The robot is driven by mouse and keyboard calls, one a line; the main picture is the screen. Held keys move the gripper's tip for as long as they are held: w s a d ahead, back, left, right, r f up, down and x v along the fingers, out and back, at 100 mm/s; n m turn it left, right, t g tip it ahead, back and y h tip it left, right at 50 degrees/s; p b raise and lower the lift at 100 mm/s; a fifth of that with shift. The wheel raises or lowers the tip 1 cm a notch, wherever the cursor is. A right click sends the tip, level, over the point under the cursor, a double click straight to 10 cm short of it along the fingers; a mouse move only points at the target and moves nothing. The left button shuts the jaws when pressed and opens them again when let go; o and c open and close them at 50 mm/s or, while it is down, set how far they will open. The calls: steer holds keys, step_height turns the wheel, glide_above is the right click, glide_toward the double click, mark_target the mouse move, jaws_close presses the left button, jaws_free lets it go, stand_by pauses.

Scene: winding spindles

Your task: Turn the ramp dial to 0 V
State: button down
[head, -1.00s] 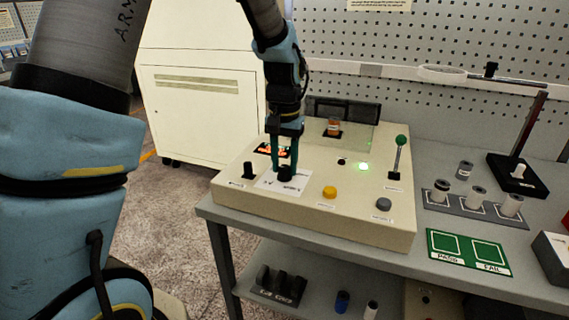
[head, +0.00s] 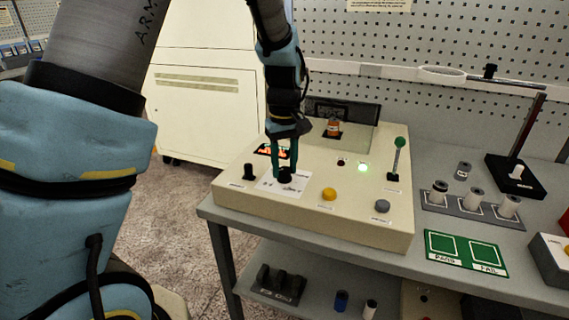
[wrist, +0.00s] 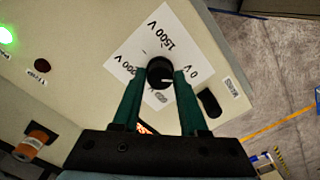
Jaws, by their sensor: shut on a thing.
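The ramp dial (head: 284,176) is a black round knob on a white scale card (head: 268,186) on the cream control box (head: 350,225). In the wrist view the dial (wrist: 159,70) has a short pale mark on its lower right part. The card there (wrist: 165,40) reads 1500 V at the top, 0 V at the right and a partly covered "000 V" at the left. My gripper (head: 284,168) comes down from above with green fingers. In the wrist view my gripper (wrist: 160,74) is shut on the dial, one finger on each side.
Beside the dial stand a black switch (head: 248,172) and a yellow button (head: 329,194). A grey button (head: 382,206), a lit green lamp (head: 363,168) and a green-topped lever (head: 398,152) are on the right. An orange display (head: 270,150) sits behind the fingers.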

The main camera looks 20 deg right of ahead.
mark_target(284, 169)
steer(key=shift+n, duration=0.3)
steer(key=shift+c, duration=2.2)
jaws_free()
steer(key=shift+r, duration=0.1)
step_height(284, 169, up, 11)
steer(key=b, duration=0.2)
steer(key=shift+f, duration=0.2)
steer(key=w+a+f, duration=0.1)
steer(key=a+f, duration=0.1)
steer(key=a, duration=0.6)
steer(key=w+a+f, duration=0.1)
steer(key=a+f, duration=0.2)
steer(key=a, duration=0.6)
steer(key=s+a+f+m, duration=0.1)
steer(key=s+a+f, duration=0.1)
steer(key=a, duration=0.4)
steer(key=s+a+f+t, duration=0.1)
steer(key=s+a+f, duration=0.1)
steer(key=s+a, duration=0.2)
steer(key=a, duration=0.3)
steer(key=shift+a+f+m+t, duration=0.15)
steer(key=shift+f+m+t, duration=0.15)
steer(key=shift+m, duration=0.1)
